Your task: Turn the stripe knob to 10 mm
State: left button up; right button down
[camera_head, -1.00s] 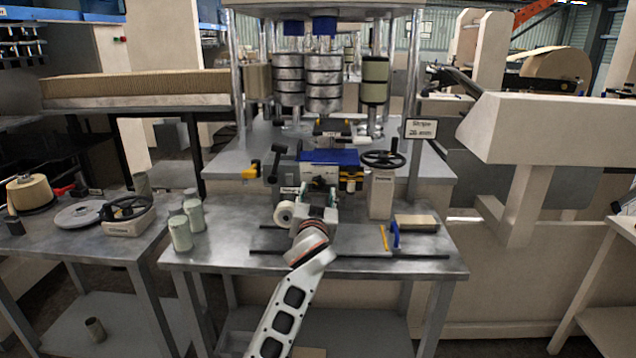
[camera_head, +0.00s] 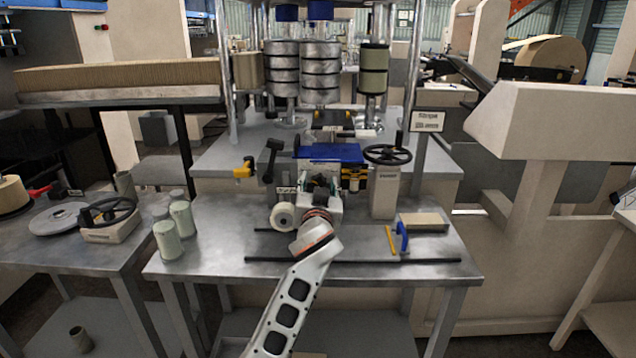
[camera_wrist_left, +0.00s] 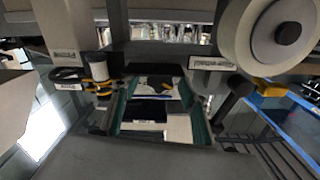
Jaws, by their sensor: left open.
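A dark handwheel (camera_head: 388,154) sits on a beige pedestal (camera_head: 384,190) at the right of the middle bench. I cannot read its label, so I cannot tell whether it is the stripe knob. A sign (camera_head: 427,121) behind it reads "Stripe" with a blurred mm figure. My left gripper (camera_head: 320,186) is open at the bench's centre, left of this handwheel and apart from it, in front of a blue-topped unit (camera_head: 330,153). Its fingertips are hard to make out. The left wrist view shows a white roll (camera_wrist_left: 278,32) and a dark-and-white unit close by. My right gripper is not in view.
The white roll (camera_head: 283,216) is close left of my gripper. Grey-green cups (camera_head: 168,241) stand at the bench's left. A cardboard block (camera_head: 424,222) and a blue-handled tool (camera_head: 402,237) lie at the right. Another handwheel (camera_head: 104,212) is on the left table.

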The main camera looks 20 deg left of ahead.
pick_arm(q)
jog(key=c, duration=1.1)
